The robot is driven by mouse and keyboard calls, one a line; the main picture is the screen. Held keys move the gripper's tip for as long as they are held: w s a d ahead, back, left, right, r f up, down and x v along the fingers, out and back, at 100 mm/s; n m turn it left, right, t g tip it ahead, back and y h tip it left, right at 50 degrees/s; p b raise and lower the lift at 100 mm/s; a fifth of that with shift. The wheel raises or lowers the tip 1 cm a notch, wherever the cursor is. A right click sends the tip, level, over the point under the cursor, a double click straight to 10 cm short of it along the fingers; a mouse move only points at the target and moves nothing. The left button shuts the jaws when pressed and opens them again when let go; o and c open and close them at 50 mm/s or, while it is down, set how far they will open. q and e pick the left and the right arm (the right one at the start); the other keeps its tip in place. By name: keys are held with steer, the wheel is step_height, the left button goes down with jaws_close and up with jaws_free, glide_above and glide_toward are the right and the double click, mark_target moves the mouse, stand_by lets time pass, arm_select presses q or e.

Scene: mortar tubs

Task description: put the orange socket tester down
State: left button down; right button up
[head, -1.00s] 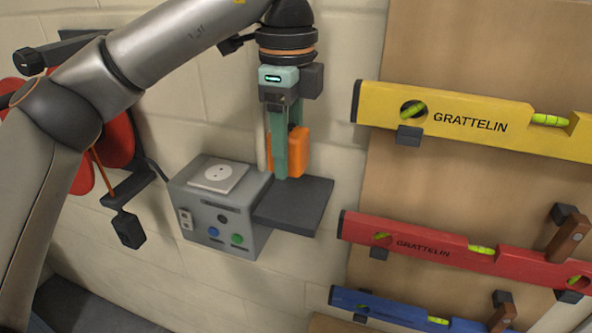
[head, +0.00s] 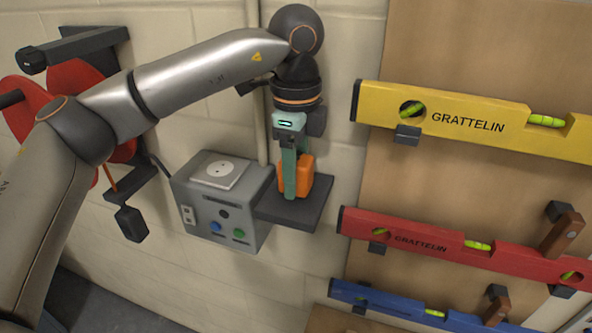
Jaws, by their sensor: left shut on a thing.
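The orange socket tester (head: 305,176) is upright between the green fingers of my left gripper (head: 291,188), which is shut on it. The fingers hide part of it. Its lower end is at the dark shelf (head: 300,214); I cannot tell whether it touches the surface. The shelf sticks out to the right of the grey socket box (head: 222,214). My right gripper is not in view.
The box has a white socket plate (head: 220,173) on top and coloured buttons in front. A yellow level (head: 470,122), a red level (head: 440,243) and a blue level (head: 400,305) hang at right. A red reel (head: 119,138) is at left, behind my arm.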

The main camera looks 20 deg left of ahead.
arm_select(q)
steer(key=shift+f+b, duration=0.3)
steer(key=shift+f, duration=0.15)
steer(key=shift+c, duration=1.3)
jaws_free()
steer(key=shift+r, duration=0.15)
steer(key=shift+r+p, duration=0.35)
steer(key=shift+p, duration=0.15)
step_height(320, 180, up, 12)
steer(key=shift+r, duration=0.15)
